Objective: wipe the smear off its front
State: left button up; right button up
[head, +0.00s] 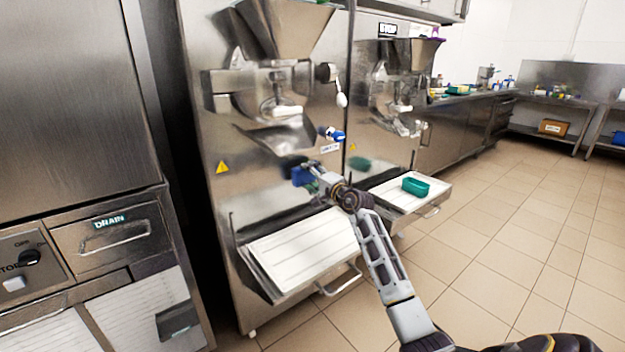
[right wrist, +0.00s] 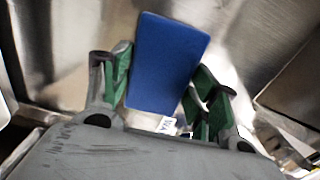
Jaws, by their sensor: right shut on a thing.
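My right gripper (head: 314,183) reaches to the steel front of the nearer batch freezer (head: 235,190). It is shut on a blue sponge (head: 302,175), close against that front below the spout. Whether the sponge touches the steel I cannot tell. In the right wrist view the flat blue sponge (right wrist: 168,62) stands out between the green-lined fingers of the gripper (right wrist: 158,100). A dark bluish patch (head: 291,161) shows on the steel behind the sponge; I cannot tell whether it is a smear or a reflection. My left gripper is not in view.
A white-topped drip shelf (head: 300,250) juts out below the sponge. A second freezer (head: 380,90) stands to the right, its shelf holding a green tub (head: 415,187). A steel cabinet with a DRAIN drawer (head: 115,235) is at left. The tiled floor (head: 520,230) at right is clear.

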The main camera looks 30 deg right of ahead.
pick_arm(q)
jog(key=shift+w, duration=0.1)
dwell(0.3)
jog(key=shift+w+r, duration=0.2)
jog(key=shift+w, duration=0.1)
pick_arm(e)
jog(key=shift+w, duration=0.1)
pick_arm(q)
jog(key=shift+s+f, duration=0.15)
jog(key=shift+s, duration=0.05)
pick_arm(e)
jog(key=shift+w, duration=0.2)
jog(key=shift+w, duration=0.15)
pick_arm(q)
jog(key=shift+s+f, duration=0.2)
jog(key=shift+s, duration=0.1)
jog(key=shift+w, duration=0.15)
pick_arm(e)
jog(key=shift+w, duration=0.2)
jog(key=shift+w, duration=0.15)
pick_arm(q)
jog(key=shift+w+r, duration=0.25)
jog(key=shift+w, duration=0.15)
